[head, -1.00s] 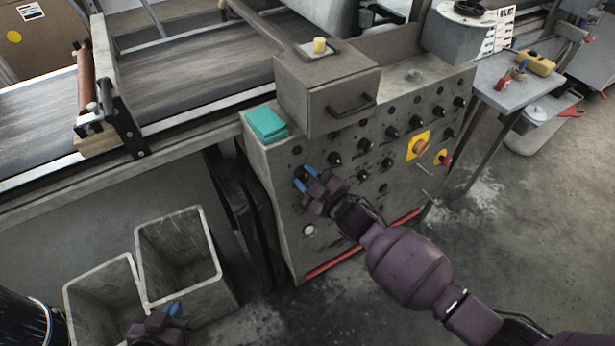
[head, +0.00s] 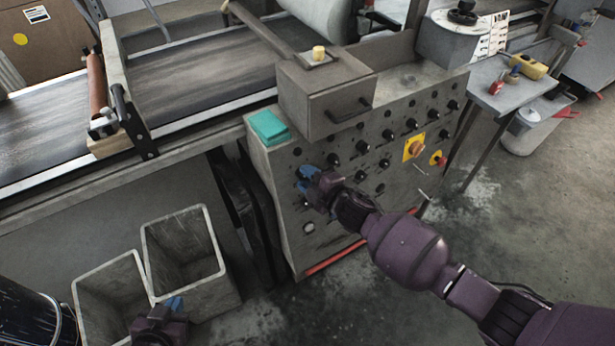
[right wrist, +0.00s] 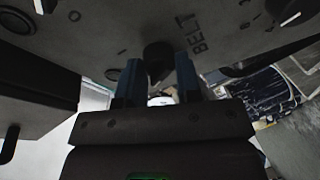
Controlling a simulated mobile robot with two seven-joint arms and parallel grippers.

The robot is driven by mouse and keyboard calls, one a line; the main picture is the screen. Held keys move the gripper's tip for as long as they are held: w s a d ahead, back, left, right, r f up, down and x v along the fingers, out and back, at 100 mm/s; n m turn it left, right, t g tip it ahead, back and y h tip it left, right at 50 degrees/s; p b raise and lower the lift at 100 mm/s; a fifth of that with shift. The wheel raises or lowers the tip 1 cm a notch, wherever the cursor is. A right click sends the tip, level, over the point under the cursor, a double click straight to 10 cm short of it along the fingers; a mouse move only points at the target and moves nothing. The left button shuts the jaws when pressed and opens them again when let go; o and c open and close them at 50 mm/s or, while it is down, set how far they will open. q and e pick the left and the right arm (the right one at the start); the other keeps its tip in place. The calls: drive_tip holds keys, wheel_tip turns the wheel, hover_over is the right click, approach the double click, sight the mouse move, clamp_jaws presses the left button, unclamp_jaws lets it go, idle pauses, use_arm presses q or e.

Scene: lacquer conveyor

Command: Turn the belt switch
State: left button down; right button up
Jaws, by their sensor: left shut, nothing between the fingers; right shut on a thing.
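The belt switch (right wrist: 157,57) is a dark knob on the grey control panel (head: 292,225), beside the printed word BELT in the right wrist view. My right gripper (head: 308,179) is at the left part of the panel front, shut on the switch. In the right wrist view its blue fingers (right wrist: 159,78) stand on either side of the knob. In the head view the fingers mostly hide the switch. My left gripper (head: 174,304) is shut and empty, low in the head view by the grey bins.
Several other knobs and a red-orange button on yellow (head: 415,148) sit on the panel. A drawer box (head: 325,95) and a teal block (head: 268,127) lie on top. The conveyor belt (head: 200,75) runs behind. Two open bins (head: 205,215) stand at the lower left.

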idle(0.3)
drive_tip(key=o, duration=0.8)
drive_tip(key=shift+o, duration=0.6)
drive_tip(key=p+v, duration=0.1)
drive_tip(key=v, duration=0.9)
drive_tip(key=shift+s+d+p, duration=0.25)
drive_tip(key=shift+s+p, duration=0.1)
drive_tip(key=shift+p, duration=0.05)
drive_tip(key=shift+r, duration=0.1)
